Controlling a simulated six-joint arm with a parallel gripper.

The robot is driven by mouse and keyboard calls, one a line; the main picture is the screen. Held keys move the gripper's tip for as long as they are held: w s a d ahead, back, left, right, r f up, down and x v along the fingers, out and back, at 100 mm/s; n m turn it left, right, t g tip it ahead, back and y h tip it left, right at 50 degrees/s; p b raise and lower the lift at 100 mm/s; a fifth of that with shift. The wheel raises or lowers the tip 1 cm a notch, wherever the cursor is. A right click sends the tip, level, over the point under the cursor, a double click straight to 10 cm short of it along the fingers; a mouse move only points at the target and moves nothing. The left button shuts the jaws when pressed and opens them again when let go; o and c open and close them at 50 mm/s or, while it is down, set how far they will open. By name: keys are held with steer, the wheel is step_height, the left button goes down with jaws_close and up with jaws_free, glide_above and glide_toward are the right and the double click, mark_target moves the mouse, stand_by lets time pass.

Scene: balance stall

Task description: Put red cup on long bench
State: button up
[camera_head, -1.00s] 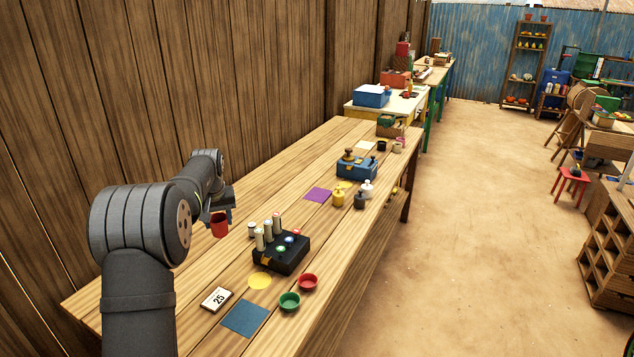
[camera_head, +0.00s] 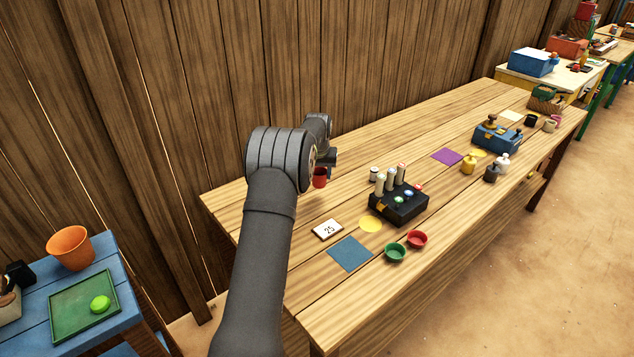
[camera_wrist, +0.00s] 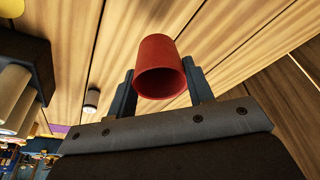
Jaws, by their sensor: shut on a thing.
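The red cup (camera_head: 320,178) is in my gripper (camera_head: 328,169), over the left rear part of the long wooden bench (camera_head: 300,228). In the wrist view the red cup (camera_wrist: 165,66) sits between the two fingers of my gripper (camera_wrist: 160,92), which are shut on it. Its open mouth faces the wrist camera. Bench planks (camera_wrist: 240,60) show behind it. I cannot tell how large the gap between the cup and the bench is. My arm hides part of the bench's left end.
A black box (camera_head: 398,207) with pale cylinders stands right of the cup. A white "25" card (camera_head: 327,230), a blue square (camera_head: 350,253), a green bowl (camera_head: 395,252) and a red bowl (camera_head: 417,239) lie nearer. A blue table (camera_head: 30,335) with an orange pot (camera_head: 70,248) is at left.

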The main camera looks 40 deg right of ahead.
mark_target(315, 182)
steer(key=shift+w+a+f, duration=0.15)
steer(key=shift+w+f, duration=0.35)
steer(key=shift+w, duration=0.3)
steer(key=shift+f, duration=2)
steer(key=shift+f, duration=0.1)
steer(key=o, duration=1)
steer(key=shift+c, duration=0.2)
steer(key=v, duration=1.2)
